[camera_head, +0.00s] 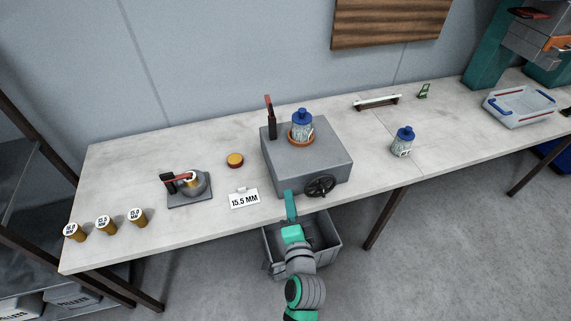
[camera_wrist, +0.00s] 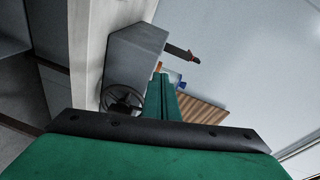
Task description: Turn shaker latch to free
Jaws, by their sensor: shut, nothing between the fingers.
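A grey box (camera_head: 335,160) stands on the bench, with a black handwheel (camera_head: 320,186) on its front. A blue-capped bottle (camera_head: 303,128) stands upright in an orange ring on top. A red-handled black lever (camera_head: 270,118) rises upright at the box's back left; it seems to be the latch. The wrist view also shows the lever (camera_wrist: 181,53), the box (camera_wrist: 132,58) and the handwheel (camera_wrist: 121,99). My gripper (camera_head: 290,194) is shut and empty at the box's front, left of the handwheel. I cannot tell if it touches the box.
A red-handled clamp (camera_head: 180,178) on a grey plate, a yellow-topped button (camera_head: 235,159) and a "15.5 MM" sign (camera_head: 244,199) are left of the box. Several labelled brass cylinders (camera_head: 106,224) stand far left. Another blue-capped bottle (camera_head: 403,142) is right. A grey bin (camera_head: 326,240) sits below the bench edge.

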